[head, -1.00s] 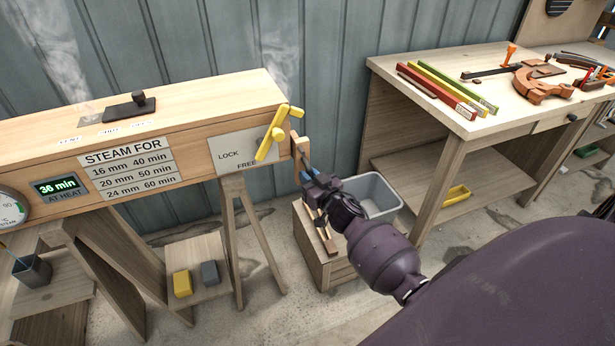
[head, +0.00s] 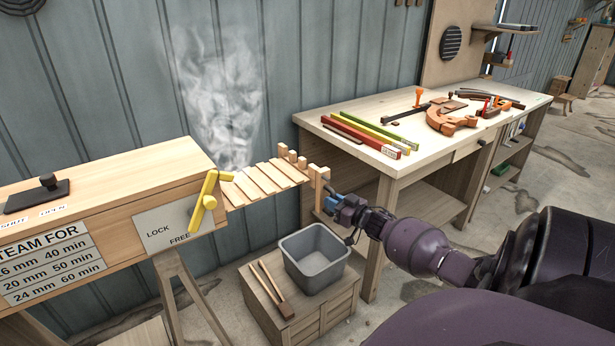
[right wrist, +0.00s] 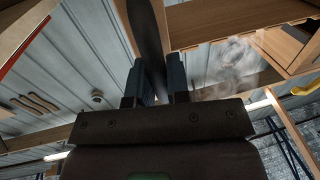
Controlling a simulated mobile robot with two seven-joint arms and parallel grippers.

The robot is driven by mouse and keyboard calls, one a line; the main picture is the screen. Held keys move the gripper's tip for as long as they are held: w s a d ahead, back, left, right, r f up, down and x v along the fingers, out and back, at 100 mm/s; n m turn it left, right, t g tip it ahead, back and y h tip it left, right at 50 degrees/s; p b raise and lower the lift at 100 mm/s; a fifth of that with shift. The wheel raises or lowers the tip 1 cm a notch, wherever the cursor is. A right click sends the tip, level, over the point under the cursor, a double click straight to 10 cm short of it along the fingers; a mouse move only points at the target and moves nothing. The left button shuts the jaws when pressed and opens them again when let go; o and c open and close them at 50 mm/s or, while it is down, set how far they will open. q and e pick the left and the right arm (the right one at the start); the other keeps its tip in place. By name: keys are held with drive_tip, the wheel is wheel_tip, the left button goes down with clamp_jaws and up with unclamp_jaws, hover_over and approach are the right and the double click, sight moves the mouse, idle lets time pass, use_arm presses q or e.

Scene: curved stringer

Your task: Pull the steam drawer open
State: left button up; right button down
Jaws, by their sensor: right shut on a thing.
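The steam drawer (head: 264,183), a slatted wooden rack, stands well out of the right end of the wooden steam box (head: 110,205). My right gripper (head: 331,205) is shut on the drawer's handle at its outer right end. In the right wrist view the two fingers (right wrist: 160,85) close on a dark upright bar, the handle (right wrist: 147,35). The yellow lever (head: 203,203) on the box's end is tilted, its lower end near the word FREE. Several slats show, with no plank visible on them. My left gripper is not in view.
Steam (head: 225,100) rises above the drawer. A grey bin (head: 315,262) and wooden tongs (head: 273,290) sit on a crate (head: 330,310) below it. A workbench (head: 320,118) with coloured strips and tools stands close behind and right of my gripper.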

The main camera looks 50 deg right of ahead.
drive_tip(key=shift+s+d+b, duration=0.2)
drive_tip(key=shift+d, duration=0.55)
drive_tip(key=shift+s+d+b, duration=0.15)
drive_tip(key=shift+d, duration=0.6)
drive_tip(key=shift+s+d+b, duration=0.2)
drive_tip(key=shift+d, duration=0.55)
drive_tip(key=c, duration=1.1)
unclamp_jaws()
drive_tip(key=shift+s, duration=0.1)
drive_tip(key=s+p, duration=0.1)
drive_tip(key=s, duration=0.9)
drive_tip(key=shift+s+a+p, duration=0.25)
drive_tip(key=shift+s+p, duration=0.05)
drive_tip(key=shift+p, duration=0.05)
